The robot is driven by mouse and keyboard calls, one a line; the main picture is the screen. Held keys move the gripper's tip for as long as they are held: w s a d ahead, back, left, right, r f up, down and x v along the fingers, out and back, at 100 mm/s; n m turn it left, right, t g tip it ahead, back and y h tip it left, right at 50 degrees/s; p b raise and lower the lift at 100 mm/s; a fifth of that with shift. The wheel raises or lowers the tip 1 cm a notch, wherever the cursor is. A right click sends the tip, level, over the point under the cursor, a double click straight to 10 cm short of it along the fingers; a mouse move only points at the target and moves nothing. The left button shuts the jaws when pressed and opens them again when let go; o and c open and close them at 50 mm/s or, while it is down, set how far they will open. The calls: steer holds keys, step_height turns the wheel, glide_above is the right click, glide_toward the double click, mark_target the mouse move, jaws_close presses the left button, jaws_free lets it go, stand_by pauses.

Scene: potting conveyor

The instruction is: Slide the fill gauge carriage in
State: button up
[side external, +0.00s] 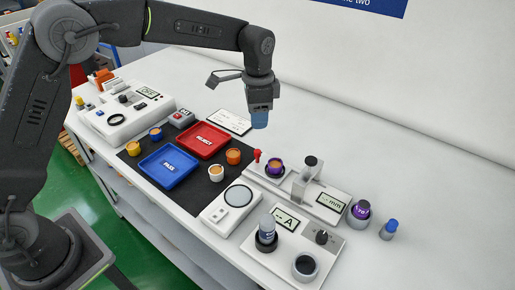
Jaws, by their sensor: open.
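The fill gauge (329,204) is a white unit with an "mm" display on the right half of the bench. Its carriage appears to be the grey upright piece with a dark round knob (310,161) on top. A purple-rimmed pot (275,168) stands on the gauge's left part, apart from the knob, beside a small red-topped peg (257,156). My gripper (260,122) hangs pointing down, above and left of the gauge, clear of it. It is open; its blue-grey fingers overlap in this view, and the gap between them is hidden.
A red REJECT tray (204,128) and a blue PASS tray (150,175) lie on a black mat with several small pots around them. A tester (325,258) with a dial stands in front of the gauge. Two containers stand to its right.

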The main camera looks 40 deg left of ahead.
mark_target(257, 150)
step_height(257, 150, down, 11)
steer(key=shift+f, duration=0.2)
stand_by(0.3)
jaws_close()
stand_by(0.4)
